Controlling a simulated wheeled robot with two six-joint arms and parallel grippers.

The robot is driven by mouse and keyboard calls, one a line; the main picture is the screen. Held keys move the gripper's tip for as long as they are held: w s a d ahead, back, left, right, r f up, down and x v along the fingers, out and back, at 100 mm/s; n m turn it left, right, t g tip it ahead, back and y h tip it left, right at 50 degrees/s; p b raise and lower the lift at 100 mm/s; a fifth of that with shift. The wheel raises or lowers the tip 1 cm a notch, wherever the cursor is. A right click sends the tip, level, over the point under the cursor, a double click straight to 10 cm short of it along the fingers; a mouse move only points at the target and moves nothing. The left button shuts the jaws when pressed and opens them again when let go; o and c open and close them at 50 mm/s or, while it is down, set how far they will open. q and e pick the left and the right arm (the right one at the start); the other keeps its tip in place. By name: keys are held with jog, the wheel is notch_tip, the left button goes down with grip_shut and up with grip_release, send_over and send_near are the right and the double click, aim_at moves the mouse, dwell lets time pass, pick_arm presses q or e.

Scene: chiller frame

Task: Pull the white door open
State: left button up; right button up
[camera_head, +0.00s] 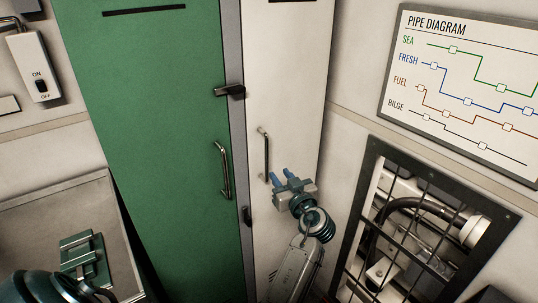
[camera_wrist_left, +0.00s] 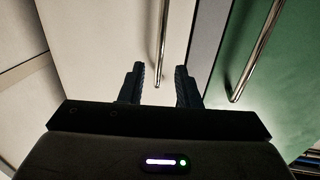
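The white door (camera_head: 285,60) is a tall narrow panel right of the green one in the head view and looks shut. Its upright metal bar handle (camera_head: 264,155) shows in the head view. My left gripper (camera_head: 281,175) is open and empty, close to the handle's lower end. In the left wrist view, the handle (camera_wrist_left: 163,45) runs down toward the gap between the two dark fingers (camera_wrist_left: 160,84). I cannot tell whether its end lies between them. No contact shows.
A green door (camera_head: 150,130) with its own bar handle (camera_head: 222,170) stands left of the white one. Dark catches (camera_head: 230,91) sit on the grey strip between them. A barred opening (camera_head: 425,225) with pipes is at right. A bench (camera_head: 60,205) is at lower left.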

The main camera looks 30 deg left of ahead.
aim_at(268, 159)
pick_arm(q)
jog(key=p+x, duration=0.5)
jog(key=x, duration=0.5)
jog(key=shift+r, duration=0.15)
jog(key=shift+w+a, duration=0.25)
jog(key=shift+a, duration=0.15)
jog(key=shift+c, duration=0.2)
grip_shut()
